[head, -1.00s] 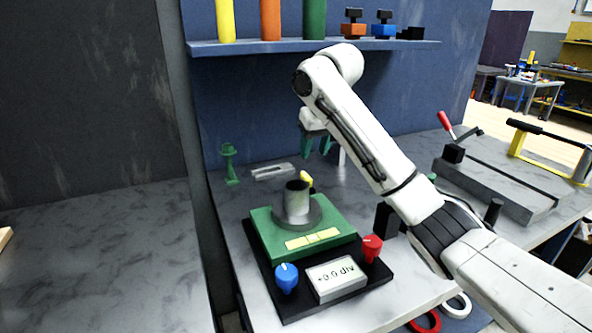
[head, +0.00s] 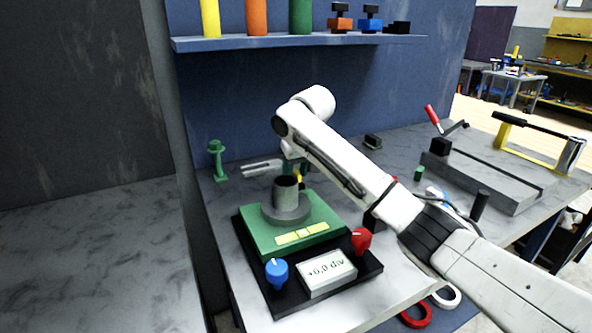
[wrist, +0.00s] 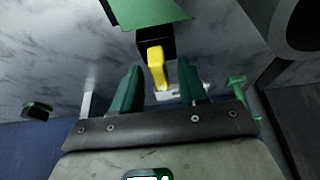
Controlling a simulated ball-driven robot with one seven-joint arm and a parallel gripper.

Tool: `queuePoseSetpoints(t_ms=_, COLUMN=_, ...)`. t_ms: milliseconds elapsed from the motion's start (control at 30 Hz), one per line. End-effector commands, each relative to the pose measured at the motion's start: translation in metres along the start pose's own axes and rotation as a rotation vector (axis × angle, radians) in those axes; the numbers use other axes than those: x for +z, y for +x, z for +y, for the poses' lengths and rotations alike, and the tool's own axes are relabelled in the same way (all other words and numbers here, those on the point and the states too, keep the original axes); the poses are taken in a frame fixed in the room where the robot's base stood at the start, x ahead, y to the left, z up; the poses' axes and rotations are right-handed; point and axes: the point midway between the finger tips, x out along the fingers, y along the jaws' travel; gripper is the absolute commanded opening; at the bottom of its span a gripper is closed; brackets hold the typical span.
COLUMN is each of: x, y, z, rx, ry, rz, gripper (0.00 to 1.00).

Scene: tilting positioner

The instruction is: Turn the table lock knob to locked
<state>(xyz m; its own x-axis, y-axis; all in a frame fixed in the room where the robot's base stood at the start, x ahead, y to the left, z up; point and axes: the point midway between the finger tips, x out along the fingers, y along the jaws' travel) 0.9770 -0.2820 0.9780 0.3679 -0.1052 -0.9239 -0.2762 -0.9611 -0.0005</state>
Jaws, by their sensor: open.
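The tilting positioner has a green table (head: 262,233) with a grey cylinder (head: 286,191) on it, above a black base (head: 345,283). A yellow lever-shaped knob (head: 299,179) shows behind the cylinder; in the wrist view it is a yellow handle (wrist: 156,66) on a black block. A blue knob (head: 277,272) and a red knob (head: 361,240) stand on the front of the base. No label tells me which is the table lock. My gripper (wrist: 158,70) is open, its green fingers on either side of the yellow handle; contact cannot be told. In the head view my arm partly hides it.
A display (head: 328,273) sits between the blue and red knobs. A green post (head: 217,160) and a grey forked piece (head: 262,168) stand behind the positioner. A grey vise-like fixture (head: 490,185) is at right. A shelf (head: 300,42) hangs above.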

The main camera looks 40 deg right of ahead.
Motion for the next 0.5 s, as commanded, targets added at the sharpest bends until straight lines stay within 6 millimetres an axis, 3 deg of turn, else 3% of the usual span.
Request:
queuePoseSetpoints(t_ms=100, x=0.0001, y=-0.0001, z=0.0000, rx=0.000, ry=0.000, rz=0.000, gripper=0.41)
queuePoseSetpoints(t_ms=500, x=0.0001, y=-0.0002, z=-0.0002, rx=0.000, ry=0.000, rz=0.000, gripper=0.02)
